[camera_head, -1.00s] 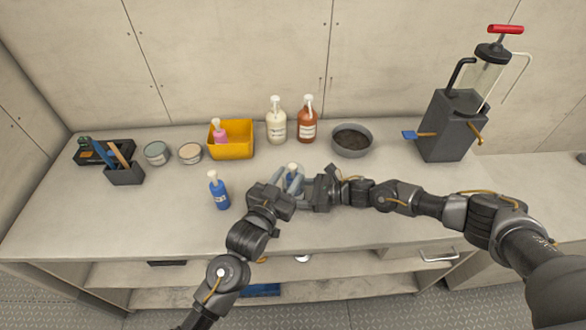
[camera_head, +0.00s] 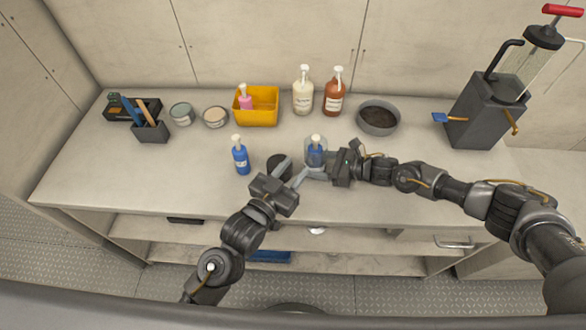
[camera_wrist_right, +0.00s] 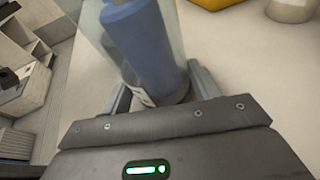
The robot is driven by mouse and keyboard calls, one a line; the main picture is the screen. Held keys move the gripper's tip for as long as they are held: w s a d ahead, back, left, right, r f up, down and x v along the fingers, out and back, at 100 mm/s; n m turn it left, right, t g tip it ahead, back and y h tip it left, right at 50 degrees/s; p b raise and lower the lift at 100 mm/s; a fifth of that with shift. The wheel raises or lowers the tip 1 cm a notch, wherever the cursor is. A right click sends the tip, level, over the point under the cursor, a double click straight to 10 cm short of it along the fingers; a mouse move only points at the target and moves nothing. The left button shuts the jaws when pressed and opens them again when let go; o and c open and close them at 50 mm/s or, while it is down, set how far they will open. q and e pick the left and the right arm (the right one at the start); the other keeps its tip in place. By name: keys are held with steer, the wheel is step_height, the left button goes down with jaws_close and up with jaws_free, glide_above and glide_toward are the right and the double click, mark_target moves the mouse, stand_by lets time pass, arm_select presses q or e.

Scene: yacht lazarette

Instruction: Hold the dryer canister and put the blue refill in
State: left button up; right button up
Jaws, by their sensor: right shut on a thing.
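A clear canister (camera_head: 309,158) stands near the middle of the counter, with a blue refill (camera_head: 315,157) with a white top inside it. My right gripper (camera_head: 326,165) is shut on the canister from the right. In the right wrist view the blue refill (camera_wrist_right: 150,45) shows through the clear wall, between my right fingers. My left gripper (camera_head: 294,168) is open and empty, just left of the canister; I cannot tell if a fingertip touches it. A dark round piece (camera_head: 276,161) is on the counter behind my left fingers, partly hidden.
A blue bottle (camera_head: 240,158) with a white top stands to the left. Behind are a yellow bin (camera_head: 262,114), a cream bottle (camera_head: 302,97), a brown bottle (camera_head: 334,98) and a grey bowl (camera_head: 378,127). A pump unit (camera_head: 480,114) stands at right. The front left counter is clear.

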steer(key=o, duration=1)
steer(key=shift+d, duration=0.1)
steer(key=v, duration=1.1)
steer(key=shift+s+d+r, duration=0.2)
steer(key=shift+d, duration=0.1)
